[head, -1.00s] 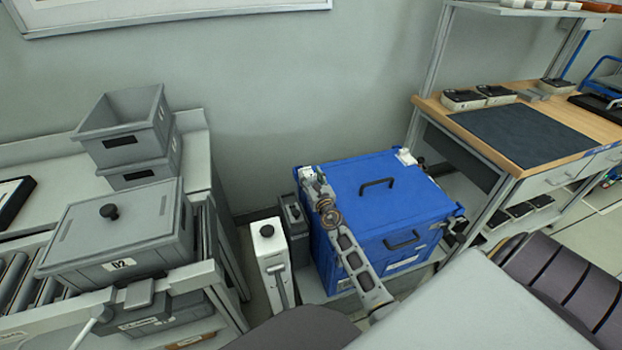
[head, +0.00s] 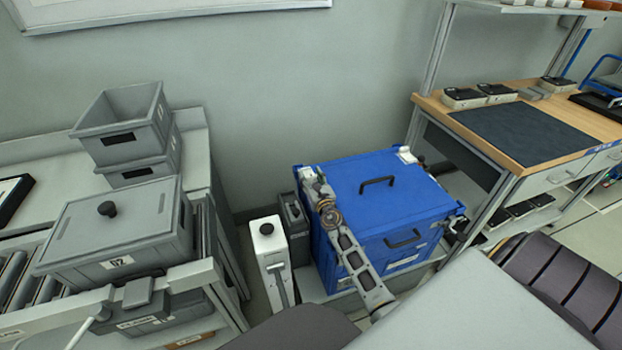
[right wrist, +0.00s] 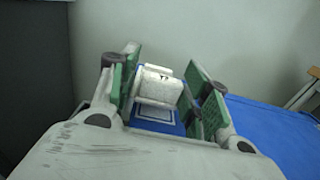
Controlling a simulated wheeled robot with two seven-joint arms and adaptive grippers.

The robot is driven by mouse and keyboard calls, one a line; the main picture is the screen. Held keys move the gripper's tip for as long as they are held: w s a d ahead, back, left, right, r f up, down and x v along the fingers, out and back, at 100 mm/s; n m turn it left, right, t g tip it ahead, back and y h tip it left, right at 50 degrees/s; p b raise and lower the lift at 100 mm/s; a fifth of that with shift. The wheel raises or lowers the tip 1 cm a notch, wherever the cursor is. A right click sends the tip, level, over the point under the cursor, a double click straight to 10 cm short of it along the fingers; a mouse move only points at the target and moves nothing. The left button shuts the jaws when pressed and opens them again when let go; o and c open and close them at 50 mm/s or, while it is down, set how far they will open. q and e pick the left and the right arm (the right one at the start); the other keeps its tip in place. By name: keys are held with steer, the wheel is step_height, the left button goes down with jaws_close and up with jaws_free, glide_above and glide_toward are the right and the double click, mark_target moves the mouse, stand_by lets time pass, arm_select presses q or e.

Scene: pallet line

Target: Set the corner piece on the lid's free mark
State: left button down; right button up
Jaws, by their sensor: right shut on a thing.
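My right gripper (head: 311,179) is over the far left corner of the blue crate's lid (head: 345,185). It is shut on a white corner piece (head: 307,172). In the right wrist view the corner piece (right wrist: 158,85) sits between the green-padded fingers (right wrist: 163,92). A pale-outlined mark (right wrist: 156,115) on the blue lid shows just on the near side of the piece; whether the piece touches the lid I cannot tell. Another white corner piece (head: 406,155) sits at the lid's far right corner. My left gripper is not in view.
A white case (head: 268,250) and a grey case (head: 294,220) stand left of the crate. A conveyor with grey boxes (head: 115,225) is at left, a workbench (head: 525,130) at right.

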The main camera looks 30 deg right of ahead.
steer(key=shift+f, duration=0.1)
steer(key=o, duration=1)
steer(key=shift+f, duration=0.1)
